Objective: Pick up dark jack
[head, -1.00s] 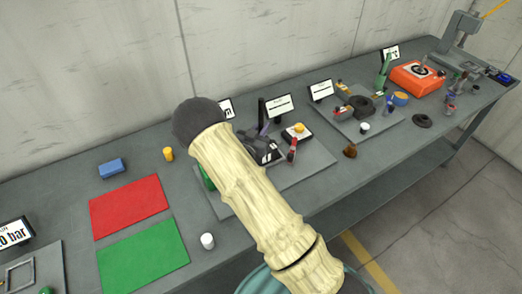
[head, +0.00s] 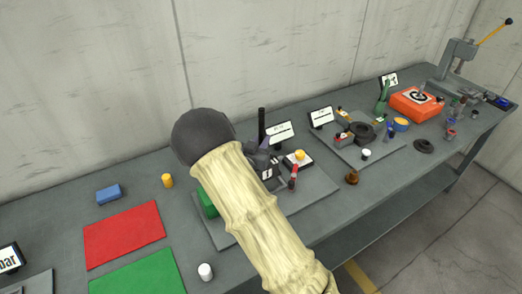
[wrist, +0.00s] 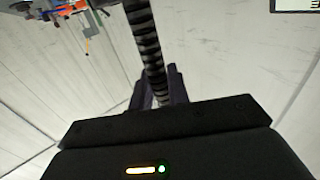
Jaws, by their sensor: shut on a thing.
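The dark jack shows as a black threaded screw (wrist: 148,45) in the wrist view. It passes between the two dark fingers of my gripper (wrist: 158,90), which are shut on it. In the head view the screw's smooth-looking black upper end (head: 261,122) stands upright above dark gripper parts (head: 263,146), over the grey plate. My pale-sleeved arm covers much of the gripper there. The jack's lower part is hidden, and its clearance from the plate cannot be told.
A green block (head: 207,204), a red-handled item (head: 293,176) and a yellow-topped item (head: 298,157) are close by on the plate (head: 318,190). The red mat (head: 124,233) is bare.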

